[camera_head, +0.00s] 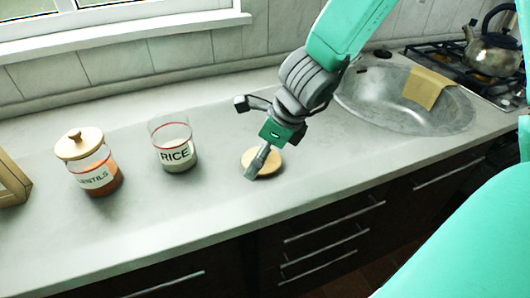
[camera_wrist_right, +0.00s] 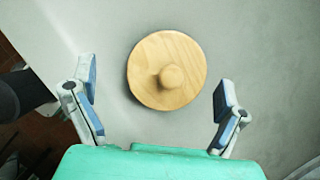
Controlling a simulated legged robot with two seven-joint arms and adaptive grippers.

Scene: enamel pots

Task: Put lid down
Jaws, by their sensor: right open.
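The round wooden lid (camera_head: 265,163) lies on the grey counter to the right of the rice jar, apart from it. In the right wrist view the lid (camera_wrist_right: 185,62) shows its round knob facing the camera. My right gripper (camera_head: 247,140) is above the lid, with its fingers spread wide. In the right wrist view, the open fingers of the gripper (camera_wrist_right: 155,84) are at either side of the lid, with clear gaps and nothing between them touching. The glass rice jar (camera_head: 174,145) stands upright with no lid on it. My left gripper is not in view.
A lentils jar (camera_head: 92,165) with its wooden lid on stands at the left. A wooden frame-like object (camera_head: 12,182) is at the left edge. A round sink (camera_head: 375,103) with a tan cloth (camera_head: 426,87) is at the right. The counter's front edge is near the lid.

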